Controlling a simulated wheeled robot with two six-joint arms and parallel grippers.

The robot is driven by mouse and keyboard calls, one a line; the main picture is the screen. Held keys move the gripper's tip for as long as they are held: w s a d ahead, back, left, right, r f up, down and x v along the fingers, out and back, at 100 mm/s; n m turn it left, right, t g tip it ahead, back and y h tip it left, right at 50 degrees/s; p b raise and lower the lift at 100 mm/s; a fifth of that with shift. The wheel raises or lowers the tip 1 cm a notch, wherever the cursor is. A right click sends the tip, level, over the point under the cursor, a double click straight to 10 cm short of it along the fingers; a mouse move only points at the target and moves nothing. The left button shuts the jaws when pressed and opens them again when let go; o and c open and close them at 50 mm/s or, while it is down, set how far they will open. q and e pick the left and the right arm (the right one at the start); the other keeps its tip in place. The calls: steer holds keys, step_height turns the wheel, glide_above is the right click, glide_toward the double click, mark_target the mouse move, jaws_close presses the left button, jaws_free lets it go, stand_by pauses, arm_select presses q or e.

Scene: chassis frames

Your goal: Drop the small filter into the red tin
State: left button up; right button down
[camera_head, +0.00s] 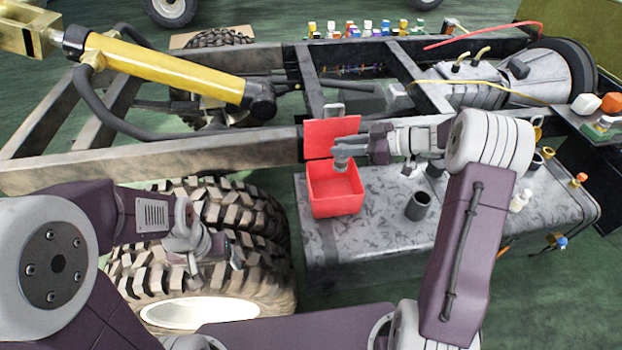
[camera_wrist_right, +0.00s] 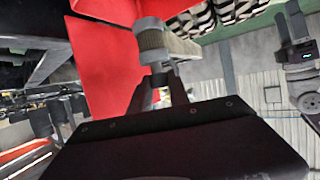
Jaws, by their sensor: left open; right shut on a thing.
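The open red tin (camera_head: 335,207) stands on the grey patterned tank top, with its red lid (camera_head: 325,136) raised at the back. My right gripper (camera_head: 357,146) is shut on the small filter (camera_head: 341,164), a short grey cylinder, and holds it over the tin's opening. In the right wrist view the filter (camera_wrist_right: 152,38) sits at the fingertips of the gripper (camera_wrist_right: 158,82), in front of the red tin (camera_wrist_right: 104,62). Whether the filter touches the tin is unclear. My left gripper (camera_head: 213,262) is open and empty above the big tyre.
The tank (camera_head: 375,242) bears a dark cup (camera_head: 418,206) right of the tin and several small fittings farther right. The chassis rail (camera_head: 240,152) runs behind the tin. A large tyre (camera_head: 265,225) stands left of it. Clear tank surface lies between tin and cup.

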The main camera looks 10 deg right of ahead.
mark_target(343, 162)
steer(key=shift+d+f, duration=0.2)
steer(key=shift+f, duration=0.1)
steer(key=shift+f+b, duration=0.35)
steer(key=shift+f, duration=2.35)
steer(key=c, duration=1.2)
jaws_free()
steer(key=shift+o, duration=0.2)
steer(key=shift+s+d, duration=0.1)
steer(key=v, duration=0.9)
